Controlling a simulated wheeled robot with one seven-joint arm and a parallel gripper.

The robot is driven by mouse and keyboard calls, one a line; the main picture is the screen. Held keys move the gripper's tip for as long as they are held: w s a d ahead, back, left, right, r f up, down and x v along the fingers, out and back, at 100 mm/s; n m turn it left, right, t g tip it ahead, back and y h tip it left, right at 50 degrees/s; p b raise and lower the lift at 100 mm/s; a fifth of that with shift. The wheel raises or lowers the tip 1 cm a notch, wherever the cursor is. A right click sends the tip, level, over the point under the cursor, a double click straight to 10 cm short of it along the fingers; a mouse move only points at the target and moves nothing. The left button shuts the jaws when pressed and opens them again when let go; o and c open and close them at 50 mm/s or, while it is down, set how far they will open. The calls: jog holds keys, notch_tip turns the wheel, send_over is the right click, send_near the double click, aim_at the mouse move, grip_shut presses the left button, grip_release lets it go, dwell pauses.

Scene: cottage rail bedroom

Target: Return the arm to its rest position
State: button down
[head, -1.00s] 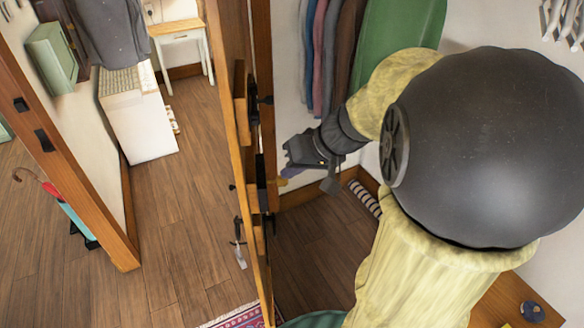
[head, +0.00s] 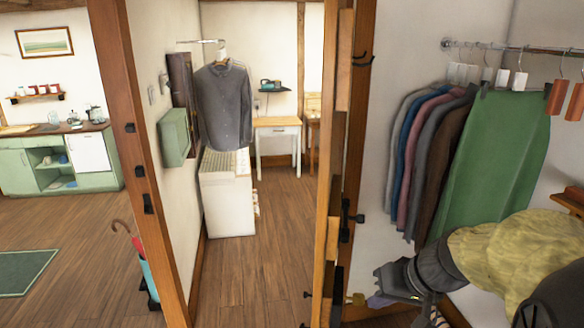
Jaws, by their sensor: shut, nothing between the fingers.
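My gripper (head: 384,281) is dark grey and shows low in the head view, right of the wooden door's edge. It points left, and its fingers are shut with nothing seen between them. My arm (head: 505,258), in a yellowish sleeve with dark joints, reaches in from the lower right corner. The rest of the arm is cut off by the picture's edge. The gripper appears close to the open door (head: 332,190); I cannot tell the exact gap.
Clothes (head: 425,150) and a green garment (head: 492,165) hang from a rail (head: 500,48) behind my arm. Left of the door, a grey shirt (head: 224,105) hangs above a white cabinet (head: 229,205). A small table (head: 278,125) stands farther back. Wooden floor (head: 262,255) is open there.

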jog(key=s+a+f+g+h, duration=0.1)
jog(key=s+a+f+h, duration=0.1)
jog(key=f, duration=0.4)
jog(key=s+a+f+g+h+b, duration=0.1)
jog(key=s+a+f+h, duration=0.1)
jog(key=f, duration=0.4)
jog(key=shift+s+a+n, duration=0.25)
jog(key=shift+s+n, duration=0.15)
jog(key=shift+f, duration=0.15)
jog(key=shift+s, duration=0.1)
